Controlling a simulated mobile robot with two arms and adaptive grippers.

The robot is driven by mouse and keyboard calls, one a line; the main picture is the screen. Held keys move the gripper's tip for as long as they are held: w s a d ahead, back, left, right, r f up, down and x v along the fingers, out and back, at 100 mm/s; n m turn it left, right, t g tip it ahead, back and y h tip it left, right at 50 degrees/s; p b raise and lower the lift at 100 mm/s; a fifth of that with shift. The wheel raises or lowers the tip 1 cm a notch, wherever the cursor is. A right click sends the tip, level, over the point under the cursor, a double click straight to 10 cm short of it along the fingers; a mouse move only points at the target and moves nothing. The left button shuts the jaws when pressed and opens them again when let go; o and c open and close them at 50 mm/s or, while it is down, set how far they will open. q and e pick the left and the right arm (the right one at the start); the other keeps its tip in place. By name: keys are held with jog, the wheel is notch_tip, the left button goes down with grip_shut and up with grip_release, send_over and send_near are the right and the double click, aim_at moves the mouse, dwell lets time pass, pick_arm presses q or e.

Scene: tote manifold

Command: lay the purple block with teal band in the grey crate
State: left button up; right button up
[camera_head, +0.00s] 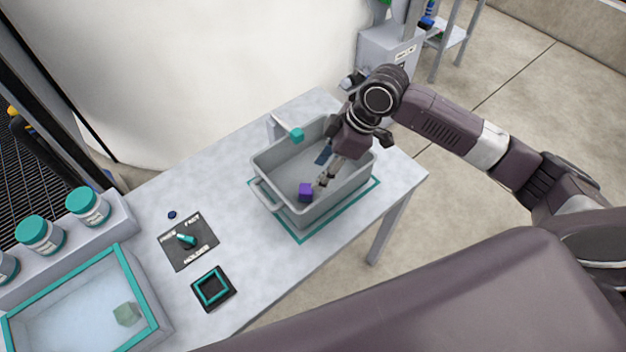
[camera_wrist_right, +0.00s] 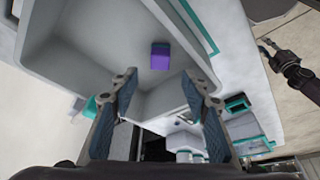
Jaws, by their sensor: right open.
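The purple block with teal band (camera_head: 306,191) lies inside the grey crate (camera_head: 263,192), near its front-left wall. In the right wrist view the block (camera_wrist_right: 160,60) shows a teal strip along its top edge and sits on the floor of the crate (camera_wrist_right: 80,68). My right gripper (camera_head: 322,169) is over the crate, beside the block in the head view. Its fingers are spread and empty in the wrist view (camera_wrist_right: 159,80), with the block apart from both. A small dark gripper, apparently my left (camera_wrist_right: 266,48), shows at the wrist view's right; its jaws are too small to judge.
A teal block (camera_head: 298,135) shows at the crate's back rim. A dark holder plate (camera_head: 188,240), a teal-edged square frame (camera_head: 213,288), a teal-rimmed tray (camera_head: 141,281) and several teal-lidded jars (camera_head: 88,206) stand to the left. The table (camera_head: 268,273) is bare in front of the crate.

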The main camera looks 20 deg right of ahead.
jog(key=v, duration=0.3)
jog(key=shift+r, duration=0.35)
